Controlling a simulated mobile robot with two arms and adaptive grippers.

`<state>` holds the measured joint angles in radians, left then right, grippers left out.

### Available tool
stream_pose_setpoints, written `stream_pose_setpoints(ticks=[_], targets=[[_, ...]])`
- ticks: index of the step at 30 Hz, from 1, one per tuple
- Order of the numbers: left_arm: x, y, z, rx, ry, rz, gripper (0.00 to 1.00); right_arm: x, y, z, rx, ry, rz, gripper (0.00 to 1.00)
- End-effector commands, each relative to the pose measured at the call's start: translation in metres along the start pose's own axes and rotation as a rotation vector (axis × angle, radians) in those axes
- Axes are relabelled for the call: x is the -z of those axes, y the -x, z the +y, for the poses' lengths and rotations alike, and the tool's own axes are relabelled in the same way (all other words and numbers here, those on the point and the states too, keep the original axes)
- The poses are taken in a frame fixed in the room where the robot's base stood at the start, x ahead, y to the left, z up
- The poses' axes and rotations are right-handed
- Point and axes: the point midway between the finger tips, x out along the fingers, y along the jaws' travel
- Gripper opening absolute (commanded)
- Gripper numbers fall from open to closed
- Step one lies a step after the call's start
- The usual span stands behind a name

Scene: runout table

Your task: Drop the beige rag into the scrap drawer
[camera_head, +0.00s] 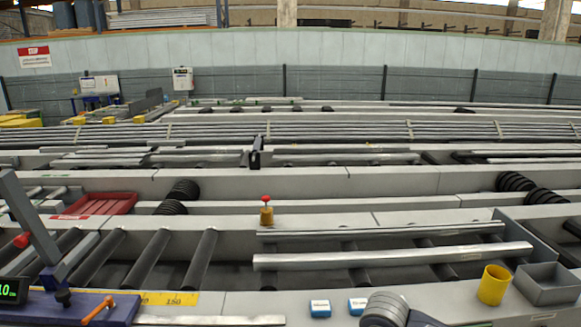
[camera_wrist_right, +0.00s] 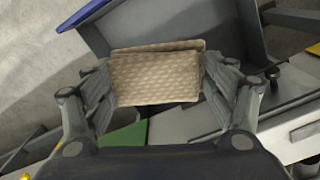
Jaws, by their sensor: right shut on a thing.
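The beige rag (camera_wrist_right: 156,82) is a folded, textured cloth in the wrist view. My right gripper (camera_wrist_right: 155,75) is shut on it, with one finger at each side of the cloth. Behind the rag is a dark grey open container (camera_wrist_right: 228,32) with a blue edge at the upper left, which looks like the scrap drawer. The rag hides part of it, and I cannot tell how high the rag is above it. In the head view I cannot make out the rag or the drawer. My left gripper is not in view.
In the head view, a long metal bar (camera_head: 395,257) lies across dark rollers. A yellow cup (camera_head: 493,284) and a grey bin (camera_head: 548,283) stand at the front right. A red tray (camera_head: 100,204) is at the left. A green patch (camera_wrist_right: 125,136) shows below the rag.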

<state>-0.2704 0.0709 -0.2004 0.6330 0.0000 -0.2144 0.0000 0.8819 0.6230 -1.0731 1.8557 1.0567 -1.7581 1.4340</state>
Motion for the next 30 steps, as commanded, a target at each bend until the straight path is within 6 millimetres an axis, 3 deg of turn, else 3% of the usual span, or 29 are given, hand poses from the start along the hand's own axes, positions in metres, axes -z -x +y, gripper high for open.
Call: stream_pose_setpoints(ticks=[1,5,9,12,17,24,30], targets=[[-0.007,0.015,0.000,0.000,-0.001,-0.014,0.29,0.002,-0.014,-0.008,-0.005,-0.068,-0.015,0.59],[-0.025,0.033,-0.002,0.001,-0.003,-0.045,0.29,0.009,-0.066,-0.019,-0.007,-0.233,-0.014,0.59],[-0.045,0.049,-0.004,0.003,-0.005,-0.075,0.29,0.003,-0.115,-0.019,-0.005,-0.360,-0.010,0.59],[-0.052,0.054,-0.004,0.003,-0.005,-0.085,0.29,-0.002,-0.139,-0.017,-0.003,-0.410,-0.006,0.59],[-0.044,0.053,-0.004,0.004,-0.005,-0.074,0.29,-0.007,-0.156,-0.015,0.000,-0.440,-0.002,0.59],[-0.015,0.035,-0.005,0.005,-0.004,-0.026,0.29,-0.006,-0.172,-0.015,0.000,-0.440,0.000,0.59],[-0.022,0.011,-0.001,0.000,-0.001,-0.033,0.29,-0.005,-0.192,-0.014,0.001,-0.439,0.001,0.59]])
